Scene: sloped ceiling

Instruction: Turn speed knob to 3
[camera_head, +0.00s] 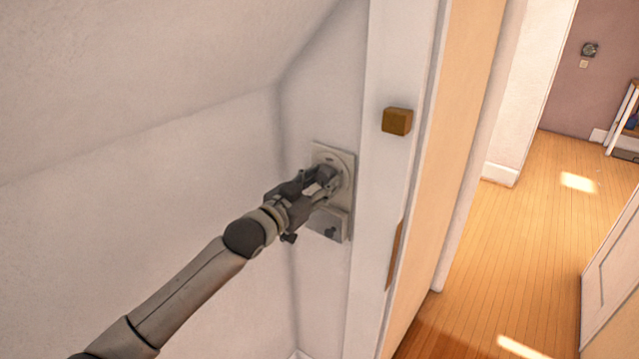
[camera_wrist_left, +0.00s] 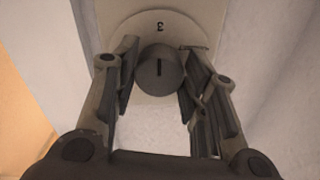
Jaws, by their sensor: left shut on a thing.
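The speed knob (camera_wrist_left: 160,72) is a grey cylinder with a dark line on its face. It sits on a pale round dial whose digit 3 (camera_wrist_left: 160,27) appears upside down in the left wrist view. The dark line stands about upright in that view, roughly in line with the 3. My left gripper (camera_wrist_left: 158,80) is shut on the knob, one finger on each side. In the head view my left gripper (camera_head: 327,185) covers most of the knob, in front of the pale wall plate (camera_head: 348,163). My right gripper is not in view.
A lower box (camera_head: 322,221) with a small dark part is on the wall just below the dial plate. A white door frame with a wooden block (camera_head: 397,121) stands close to the right. Sloped ceiling hangs at upper left. Wooden floor (camera_head: 540,225) lies open beyond the doorway.

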